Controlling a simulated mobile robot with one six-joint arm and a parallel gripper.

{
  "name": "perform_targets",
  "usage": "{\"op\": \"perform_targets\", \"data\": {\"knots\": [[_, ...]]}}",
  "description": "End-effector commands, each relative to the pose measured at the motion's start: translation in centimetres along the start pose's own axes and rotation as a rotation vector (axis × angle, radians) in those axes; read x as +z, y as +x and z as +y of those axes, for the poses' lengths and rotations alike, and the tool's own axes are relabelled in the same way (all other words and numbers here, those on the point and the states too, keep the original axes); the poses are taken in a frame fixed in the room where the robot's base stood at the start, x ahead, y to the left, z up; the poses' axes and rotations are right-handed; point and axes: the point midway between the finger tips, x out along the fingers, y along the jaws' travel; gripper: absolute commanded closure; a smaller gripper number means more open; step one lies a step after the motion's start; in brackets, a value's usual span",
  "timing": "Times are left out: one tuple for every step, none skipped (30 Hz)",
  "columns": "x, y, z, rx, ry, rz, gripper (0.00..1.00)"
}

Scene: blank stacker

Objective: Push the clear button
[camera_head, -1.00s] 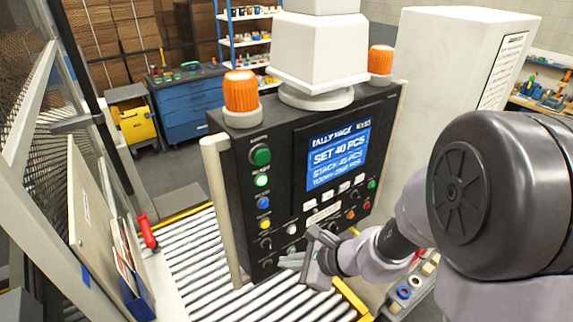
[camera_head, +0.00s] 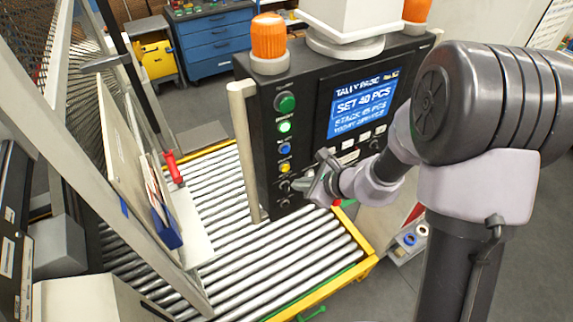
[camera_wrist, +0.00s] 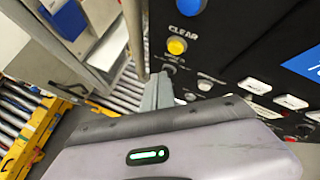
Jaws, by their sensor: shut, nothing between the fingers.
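The clear button is a round yellow button (camera_head: 284,167) low in the left column of the black control panel (camera_head: 312,78). In the wrist view the yellow button (camera_wrist: 177,46) sits directly under the white word CLEAR. My gripper (camera_head: 298,185) is shut and empty, in front of the panel's lower left part, just below and right of the yellow button in the head view. In the wrist view its fingertips (camera_wrist: 161,80) point up the picture, a little below the yellow button. They look apart from the button; the exact gap to the panel cannot be told.
A blue button (camera_head: 285,148) is just above the yellow one; a dark knob (camera_wrist: 169,69) is just below it. A screen (camera_head: 361,104) and white keys are to the right. A pale vertical bar (camera_head: 244,150) runs along the panel's left edge. Rollers (camera_head: 290,240) lie below.

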Motion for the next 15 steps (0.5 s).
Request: {"op": "perform_targets", "data": {"knots": [[0.4,0.4,-0.3,0.001,-0.002,0.000,1.00],[0.5,0.7,-0.5,0.001,-0.002,0.000,1.00],[0.7,1.0,-0.7,0.001,-0.002,0.000,1.00],[0.8,1.2,-0.8,0.001,-0.001,0.000,1.00],[1.0,1.3,-0.9,0.001,-0.001,0.000,1.00],[1.1,1.5,-1.1,0.001,-0.001,0.000,1.00],[1.2,1.6,-1.2,0.000,-0.001,0.000,1.00],[1.3,1.7,-1.3,0.000,-0.001,0.000,1.00],[1.3,1.8,-1.3,0.000,-0.001,0.000,1.00],[1.4,1.9,-1.4,0.000,-0.001,0.000,1.00],[1.4,1.9,-1.4,0.000,0.000,0.000,1.00],[1.4,1.9,-1.4,0.000,0.000,0.000,1.00],[1.4,1.9,-1.4,0.000,0.000,0.000,1.00],[1.4,1.9,-1.4,0.000,0.000,0.000,1.00],[1.4,1.9,-1.4,0.000,0.000,0.000,1.00]]}}
